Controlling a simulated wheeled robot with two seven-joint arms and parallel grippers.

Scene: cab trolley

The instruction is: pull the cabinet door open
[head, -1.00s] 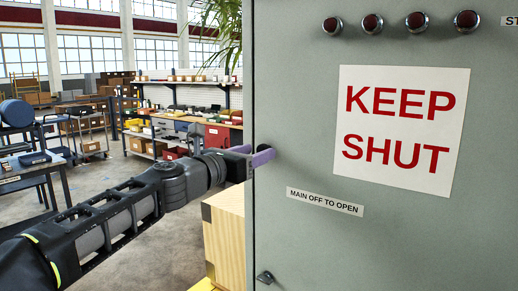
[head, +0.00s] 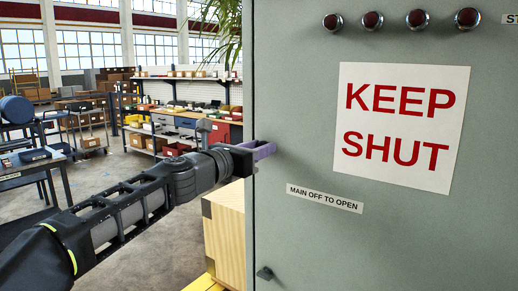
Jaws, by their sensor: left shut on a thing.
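The grey cabinet door (head: 300,235) fills the right half of the head view. It carries a white sign with red letters reading KEEP SHUT (head: 400,125) and a small label reading MAIN OFF TO OPEN (head: 324,198). I see no clear gap along the door's left edge. My left gripper (head: 264,150) reaches in from the left and its purple fingers are shut at that edge, at mid height. What they grip, most likely the door handle, is hidden by the fingers. My right gripper is not in view.
A small dark metal fitting (head: 265,273) sits low on the door's left edge. A pale wooden block (head: 227,235) stands beside the cabinet, below my left arm. Stocked shelving (head: 185,125) and a table (head: 25,165) stand further back. Open floor lies between.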

